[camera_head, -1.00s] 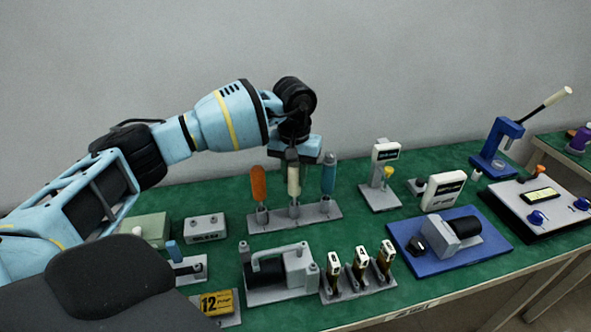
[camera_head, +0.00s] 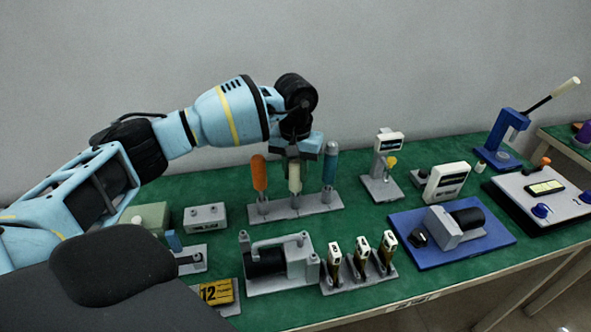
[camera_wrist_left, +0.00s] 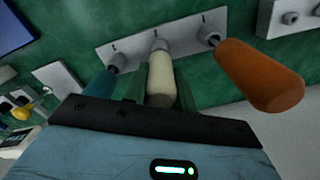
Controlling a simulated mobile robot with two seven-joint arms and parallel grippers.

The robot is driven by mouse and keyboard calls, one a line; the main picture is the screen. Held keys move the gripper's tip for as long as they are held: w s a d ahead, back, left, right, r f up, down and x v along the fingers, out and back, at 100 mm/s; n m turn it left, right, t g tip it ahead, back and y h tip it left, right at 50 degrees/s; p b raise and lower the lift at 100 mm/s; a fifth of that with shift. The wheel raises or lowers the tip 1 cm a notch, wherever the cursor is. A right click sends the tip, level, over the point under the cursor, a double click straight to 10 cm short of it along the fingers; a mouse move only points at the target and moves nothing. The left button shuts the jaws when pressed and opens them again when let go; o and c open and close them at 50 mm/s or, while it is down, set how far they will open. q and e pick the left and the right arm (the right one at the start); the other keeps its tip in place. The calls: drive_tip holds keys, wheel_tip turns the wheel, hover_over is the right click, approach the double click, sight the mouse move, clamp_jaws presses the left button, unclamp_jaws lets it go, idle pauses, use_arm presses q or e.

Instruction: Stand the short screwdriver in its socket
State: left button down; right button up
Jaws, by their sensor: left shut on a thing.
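My left gripper (camera_head: 295,162) is shut on a cream-handled screwdriver (camera_head: 295,181), upright over the middle socket of the grey rack (camera_head: 316,207). In the left wrist view, the cream handle (camera_wrist_left: 161,75) lies between the fingers, its lower end at or just over the middle socket (camera_wrist_left: 160,44). I cannot tell how deep it sits. An orange-handled screwdriver (camera_head: 259,174) stands in the rack's left socket. A teal-handled one (camera_head: 330,166) stands in the right socket, close beside the gripper. My right gripper is not in view.
A grey pump (camera_head: 280,264) and a stand with several yellow-black tools (camera_head: 358,262) are in front of the rack. A grey box (camera_head: 206,217) is to its left, a gauge stand (camera_head: 383,170) to its right. A blue mat (camera_head: 480,240) holds a motor.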

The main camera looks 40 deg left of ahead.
use_arm(q)
drive_tip(key=shift+f, duration=0.3)
idle(0.4)
drive_tip(key=c, duration=1.1)
unclamp_jaws()
drive_tip(key=shift+o, duration=0.2)
drive_tip(key=shift+r, duration=0.1)
wheel_tip(320, 180, up, 8)
drive_tip(key=shift+f, duration=0.15)
